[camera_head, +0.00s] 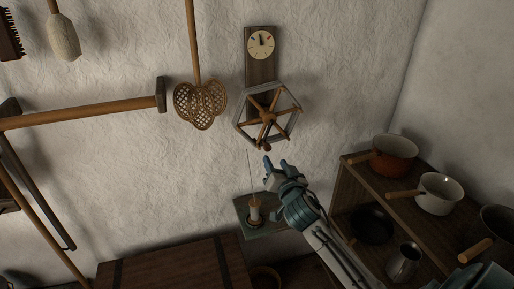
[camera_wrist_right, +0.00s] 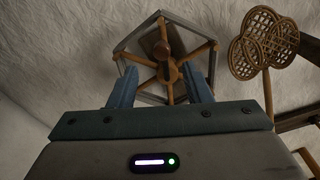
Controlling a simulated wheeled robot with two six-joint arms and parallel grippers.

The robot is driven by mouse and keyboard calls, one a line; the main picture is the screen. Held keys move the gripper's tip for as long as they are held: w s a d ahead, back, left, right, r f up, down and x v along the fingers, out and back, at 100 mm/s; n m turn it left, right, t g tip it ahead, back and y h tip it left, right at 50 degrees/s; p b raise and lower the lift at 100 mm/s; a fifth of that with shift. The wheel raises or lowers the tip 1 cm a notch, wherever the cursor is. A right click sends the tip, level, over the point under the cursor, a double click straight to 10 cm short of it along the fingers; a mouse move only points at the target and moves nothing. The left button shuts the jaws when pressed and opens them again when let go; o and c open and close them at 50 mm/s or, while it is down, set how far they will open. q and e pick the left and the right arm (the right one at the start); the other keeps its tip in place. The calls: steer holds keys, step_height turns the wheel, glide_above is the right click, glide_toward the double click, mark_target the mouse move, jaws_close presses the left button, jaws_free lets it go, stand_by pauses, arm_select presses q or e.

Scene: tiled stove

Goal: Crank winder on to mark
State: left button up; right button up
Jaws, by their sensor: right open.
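The winder (camera_head: 267,116) is a many-sided grey frame with wooden spokes, mounted on a dark board (camera_head: 261,70) on the wall. A brown knob (camera_head: 266,147) shows at its lower rim. A round pale dial (camera_head: 261,43) above has a dark hand pointing about straight up; its small coloured marks are too small to read surely. My right gripper (camera_head: 276,164) is open and empty, just below the winder and apart from it. In the right wrist view the winder (camera_wrist_right: 165,72) shows beyond and between the open fingers (camera_wrist_right: 163,88). My left gripper is not in view.
A rug beater (camera_head: 201,104) and a long-handled hammer (camera_head: 160,94) hang to the left. A shelf with pots (camera_head: 394,155) stands right. A wooden chest (camera_head: 170,268) is below.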

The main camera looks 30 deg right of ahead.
mark_target(268, 149)
steer(key=p+x, duration=0.4)
steer(key=x, duration=0.5)
steer(key=shift+w+r, duration=0.2)
steer(key=shift+w, duration=0.05)
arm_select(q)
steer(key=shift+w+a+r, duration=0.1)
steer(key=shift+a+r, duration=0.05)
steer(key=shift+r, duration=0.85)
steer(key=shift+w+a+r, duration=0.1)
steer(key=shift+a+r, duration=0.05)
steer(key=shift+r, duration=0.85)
arm_select(e)
steer(key=shift+w+d+f, duration=0.1)
steer(key=shift+w+d, duration=0.05)
steer(key=shift+w, duration=0.45)
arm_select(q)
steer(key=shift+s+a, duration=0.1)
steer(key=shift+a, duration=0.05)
arm_select(e)
jaws_close()
